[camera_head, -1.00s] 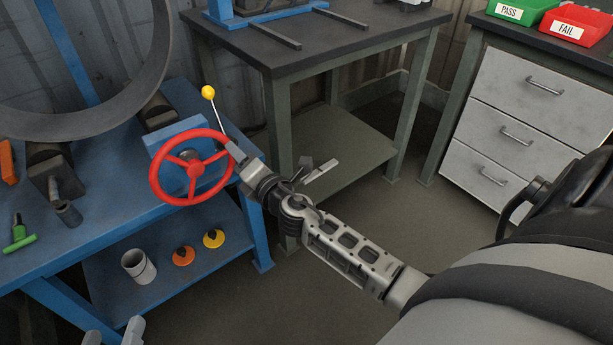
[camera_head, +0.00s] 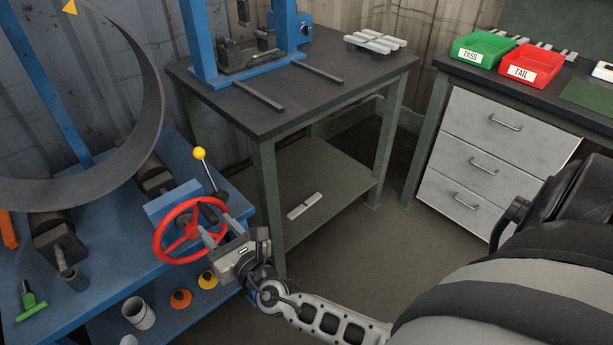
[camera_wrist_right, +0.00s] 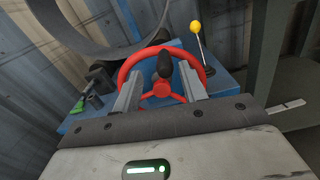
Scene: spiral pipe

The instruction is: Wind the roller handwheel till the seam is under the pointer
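The red handwheel (camera_head: 160,243) stands at the blue bench's right end; it also shows in the right wrist view (camera_wrist_right: 126,68). A dark knob (camera_wrist_right: 165,65) projects from its upper rim. My right gripper (camera_head: 217,232) is open at the wheel's right side. In the right wrist view its fingers (camera_wrist_right: 160,88) are spread, one either side of the knob, with gaps. The large grey pipe ring (camera_head: 152,95) rests above the bench. A yellow-orange pointer (camera_head: 69,7) shows at its top. I see no seam. A pale tip at the bottom left may be my left gripper (camera_head: 129,341).
A lever with a yellow ball (camera_head: 199,153) rises close behind the wheel. The blue bench (camera_head: 110,262) carries rollers and a green-handled tool (camera_head: 29,300). A dark table (camera_head: 215,101) stands behind. A cabinet with green and red bins (camera_head: 531,64) is at right.

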